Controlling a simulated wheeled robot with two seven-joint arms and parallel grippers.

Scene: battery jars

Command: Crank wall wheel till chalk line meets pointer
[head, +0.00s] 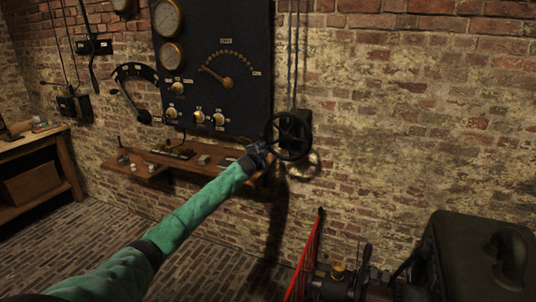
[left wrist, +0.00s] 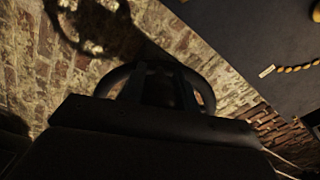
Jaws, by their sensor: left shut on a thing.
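A dark spoked wheel (head: 290,137) is mounted on the brick wall, just right of the lower corner of the dark panel. My left gripper (head: 262,151) reaches it from the lower left and is shut at the left side of its rim; I cannot tell whether it holds the rim or a crank handle. In the left wrist view my gripper (left wrist: 160,88) fills the middle, dark, with a curved dark rim showing on both sides of it. I cannot make out a chalk line or a pointer at the wheel. My right gripper is out of view.
The dark panel (head: 258,110) carries gauges, knobs and a brass lever (head: 217,78) on a studded arc. A narrow wooden shelf (head: 150,170) runs below it. Red-railed machinery (head: 306,255) and a dark green casing (head: 450,235) stand at the lower right. The wall right of the wheel is clear.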

